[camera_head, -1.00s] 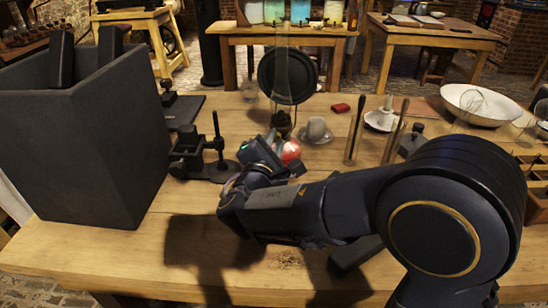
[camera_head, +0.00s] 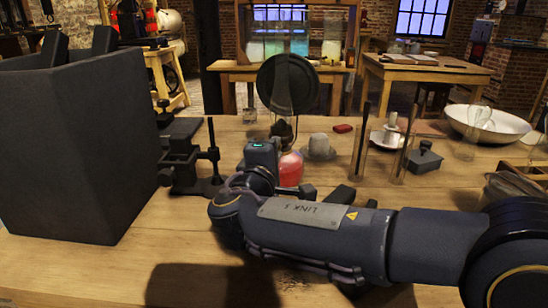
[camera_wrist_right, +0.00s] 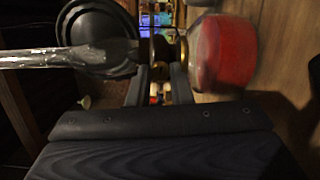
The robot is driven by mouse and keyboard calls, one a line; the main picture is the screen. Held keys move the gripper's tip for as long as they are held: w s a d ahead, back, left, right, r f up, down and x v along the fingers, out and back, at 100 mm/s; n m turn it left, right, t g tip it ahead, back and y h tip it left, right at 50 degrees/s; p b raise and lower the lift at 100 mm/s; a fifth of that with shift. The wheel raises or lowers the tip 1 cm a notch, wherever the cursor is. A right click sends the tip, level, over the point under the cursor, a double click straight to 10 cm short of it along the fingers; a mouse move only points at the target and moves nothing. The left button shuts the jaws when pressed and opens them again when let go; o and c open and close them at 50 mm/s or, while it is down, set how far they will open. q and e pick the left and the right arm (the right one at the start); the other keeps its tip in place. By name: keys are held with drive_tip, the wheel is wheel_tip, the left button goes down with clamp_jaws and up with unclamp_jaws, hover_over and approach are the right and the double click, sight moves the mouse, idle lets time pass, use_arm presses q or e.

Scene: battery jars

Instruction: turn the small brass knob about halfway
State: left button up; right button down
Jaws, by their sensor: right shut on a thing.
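The oil lamp (camera_head: 291,170) has a red glass font, a brass burner, a clear chimney and a round black reflector (camera_head: 288,84) behind it. In the right wrist view the lamp lies sideways, its red font (camera_wrist_right: 222,53) at the right and its brass burner (camera_wrist_right: 163,50) beside it. My right gripper (camera_head: 279,155) is at the lamp's burner. Its fingers (camera_wrist_right: 160,78) are shut on the small brass knob (camera_wrist_right: 157,91), which they partly hide. How far the knob is turned cannot be told. My left gripper (camera_head: 81,50) is large and close at the left, its fingers apart and empty.
A black metal stand (camera_head: 190,160) is left of the lamp. Glass tubes (camera_head: 360,145), a lidded dark box (camera_head: 425,158) and a white bowl (camera_head: 487,124) stand to the right. A small red box (camera_head: 342,128) lies behind.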

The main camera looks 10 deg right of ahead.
idle(0.3)
drive_tip(key=c, duration=1.3)
unclamp_jaws()
drive_tip(key=p+v, duration=0.1)
drive_tip(key=v, duration=0.6)
drive_tip(key=shift+s+a, duration=0.2)
drive_tip(key=shift+s, duration=0.15)
drive_tip(key=shift+f, duration=0.1)
